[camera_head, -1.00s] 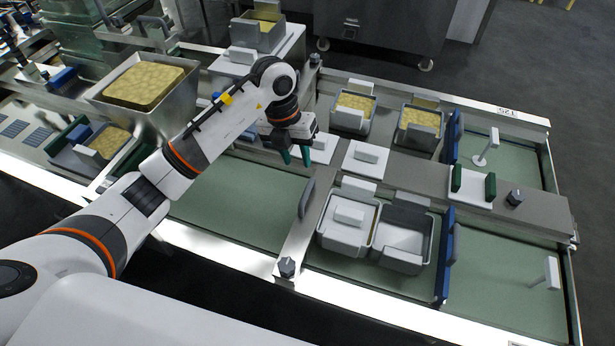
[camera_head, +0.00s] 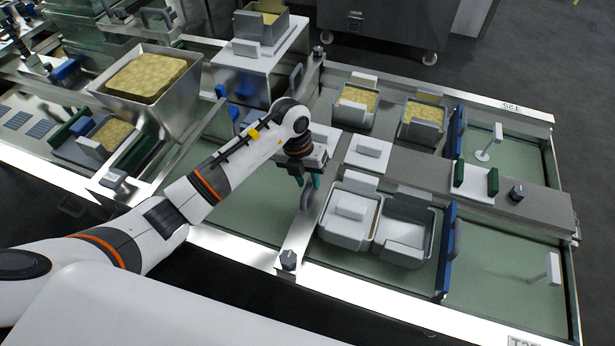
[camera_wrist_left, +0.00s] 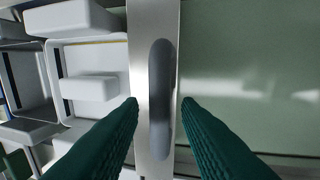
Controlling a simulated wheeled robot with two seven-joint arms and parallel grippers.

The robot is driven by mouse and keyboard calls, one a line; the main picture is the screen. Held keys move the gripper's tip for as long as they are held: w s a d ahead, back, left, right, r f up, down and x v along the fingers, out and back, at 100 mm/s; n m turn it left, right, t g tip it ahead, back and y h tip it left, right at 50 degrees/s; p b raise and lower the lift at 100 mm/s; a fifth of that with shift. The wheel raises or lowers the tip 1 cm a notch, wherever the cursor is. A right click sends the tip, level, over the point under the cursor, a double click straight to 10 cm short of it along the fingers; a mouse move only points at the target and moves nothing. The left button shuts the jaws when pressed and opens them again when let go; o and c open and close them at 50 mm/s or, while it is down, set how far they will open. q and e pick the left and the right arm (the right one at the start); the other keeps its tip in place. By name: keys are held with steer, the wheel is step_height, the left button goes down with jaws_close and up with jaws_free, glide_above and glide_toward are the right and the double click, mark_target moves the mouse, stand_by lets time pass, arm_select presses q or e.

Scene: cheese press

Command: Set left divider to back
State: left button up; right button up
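A dark grey upright handle (camera_head: 306,197) stands on a flat steel strip beside the front green belt, apparently the left divider; which divider the task means is not certain. My left gripper (camera_head: 308,181) is above this handle, fingers pointing down. In the left wrist view, the long rounded handle (camera_wrist_left: 161,98) lies between the two green fingertips (camera_wrist_left: 160,103). The fingers are apart, with a visible gap on each side of the handle. The handle's top is partly hidden by the gripper in the head view. My right gripper is not in view.
Two grey-white moulds (camera_head: 345,236) stand right of the handle on the belt. Another dark handle (camera_head: 296,76) stands farther back. A dark knob (camera_head: 288,260) sits at the strip's front end. The green belt (camera_head: 250,205) left of the handle is clear.

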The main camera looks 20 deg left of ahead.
arm_select(q)
jaws_close()
steer(key=a+b, duration=0.2)
steer(key=a, duration=1.5)
steer(key=shift+w+a, duration=0.15)
steer(key=shift+w, duration=0.15)
steer(key=shift+o, duration=1.1)
jaws_free()
steer(key=shift+r, duration=0.1)
